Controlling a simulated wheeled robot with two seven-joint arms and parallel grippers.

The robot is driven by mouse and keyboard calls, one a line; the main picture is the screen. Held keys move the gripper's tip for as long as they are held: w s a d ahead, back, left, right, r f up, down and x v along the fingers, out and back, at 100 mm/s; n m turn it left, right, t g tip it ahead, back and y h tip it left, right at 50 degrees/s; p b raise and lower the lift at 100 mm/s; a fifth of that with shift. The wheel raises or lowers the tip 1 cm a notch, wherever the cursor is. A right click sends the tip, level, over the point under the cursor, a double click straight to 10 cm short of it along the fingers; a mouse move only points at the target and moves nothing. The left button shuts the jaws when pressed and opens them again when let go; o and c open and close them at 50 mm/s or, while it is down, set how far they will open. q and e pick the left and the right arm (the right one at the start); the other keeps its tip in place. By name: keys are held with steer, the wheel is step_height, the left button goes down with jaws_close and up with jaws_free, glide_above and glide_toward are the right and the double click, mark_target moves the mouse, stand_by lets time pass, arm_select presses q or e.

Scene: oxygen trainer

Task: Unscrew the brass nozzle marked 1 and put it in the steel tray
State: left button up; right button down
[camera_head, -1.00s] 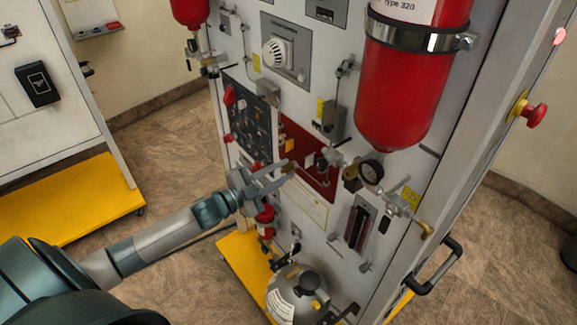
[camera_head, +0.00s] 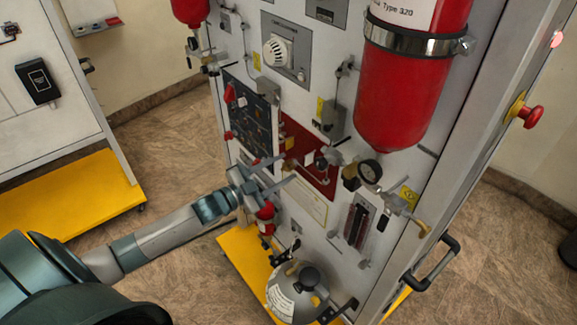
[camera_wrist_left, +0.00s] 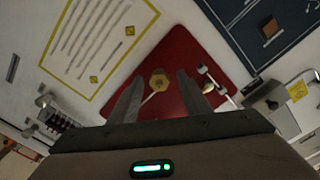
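A brass hexagonal nozzle (camera_wrist_left: 160,80) with a pale stem stands on a dark red plate (camera_wrist_left: 205,55) in the left wrist view. In the head view the small brass nozzle (camera_head: 290,166) is at the left edge of the red plate (camera_head: 318,178). No number on it is readable. My left gripper (camera_head: 288,168) is open, its two fingers spread on either side of the nozzle. In the left wrist view the gripper (camera_wrist_left: 159,77) shows a gap between each finger and the nozzle. I cannot make out a steel tray. My right gripper is out of view.
A pressure gauge (camera_head: 369,172) and brass fittings stick out to the right of the red plate. A large red cylinder (camera_head: 402,95) hangs above. A round grey vessel (camera_head: 290,295) stands below on the yellow base (camera_head: 243,258). A dark panel (camera_head: 250,125) is at the left.

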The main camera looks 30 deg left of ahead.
arm_select(q)
steer(key=p+v, duration=0.1)
steer(key=v, duration=0.3)
stand_by(0.5)
steer(key=m, duration=0.3)
stand_by(0.5)
steer(key=shift+m, duration=0.3)
steer(key=m+b, duration=0.1)
steer(key=m, duration=0.2)
